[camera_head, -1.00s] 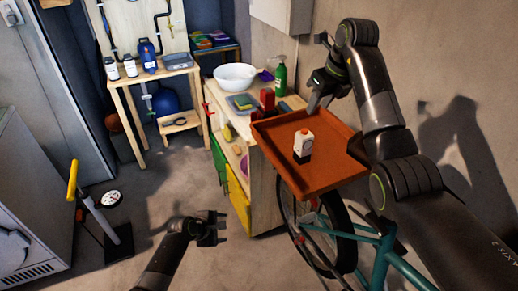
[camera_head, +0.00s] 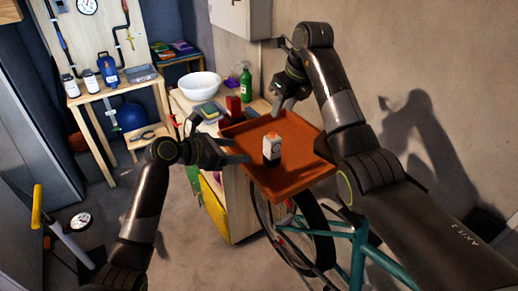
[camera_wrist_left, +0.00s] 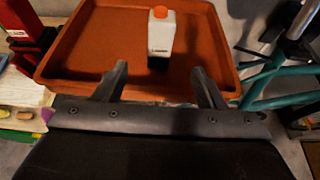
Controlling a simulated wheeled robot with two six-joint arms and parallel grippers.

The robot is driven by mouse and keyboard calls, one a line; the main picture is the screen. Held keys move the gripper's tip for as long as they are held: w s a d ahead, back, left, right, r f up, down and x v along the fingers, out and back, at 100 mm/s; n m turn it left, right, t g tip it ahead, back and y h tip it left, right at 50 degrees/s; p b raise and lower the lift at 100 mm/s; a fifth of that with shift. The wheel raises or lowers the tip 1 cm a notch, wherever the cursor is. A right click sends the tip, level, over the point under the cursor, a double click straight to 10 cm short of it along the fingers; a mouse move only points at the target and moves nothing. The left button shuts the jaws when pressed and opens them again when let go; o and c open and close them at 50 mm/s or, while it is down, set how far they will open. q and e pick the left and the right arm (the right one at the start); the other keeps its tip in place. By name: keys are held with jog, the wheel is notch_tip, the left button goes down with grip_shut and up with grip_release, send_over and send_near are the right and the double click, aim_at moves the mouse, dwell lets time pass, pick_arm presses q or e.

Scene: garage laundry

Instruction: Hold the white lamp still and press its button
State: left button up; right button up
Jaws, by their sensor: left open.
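The white lamp appears to be the upright white block with an orange round top and a dark base (camera_head: 271,148); it stands on the orange tray (camera_head: 290,190). In the left wrist view the lamp (camera_wrist_left: 161,35) is ahead of my left gripper (camera_wrist_left: 160,72), between the lines of its two spread fingers but beyond the tips. In the head view my left gripper (camera_head: 228,148) is at the tray's left edge, open and empty, apart from the lamp. My right gripper (camera_head: 284,106) hangs over the tray's far side, behind the lamp and not touching it; its finger gap is unclear.
The tray sits above a teal bicycle (camera_head: 345,250). Behind it, a wooden bench holds a white bowl (camera_head: 200,85), a green bottle (camera_head: 246,80) and a red block (camera_head: 233,105). The wall is close on the right. Open floor lies at the lower left.

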aim_at(276, 149)
pick_arm(q)
jog(key=x, duration=1.6)
jog(key=c, duration=1.1)
jog(key=shift+a+f, duration=0.1)
jog(key=shift+c, duration=0.2)
pick_arm(e)
grip_shut()
dwell(0.5)
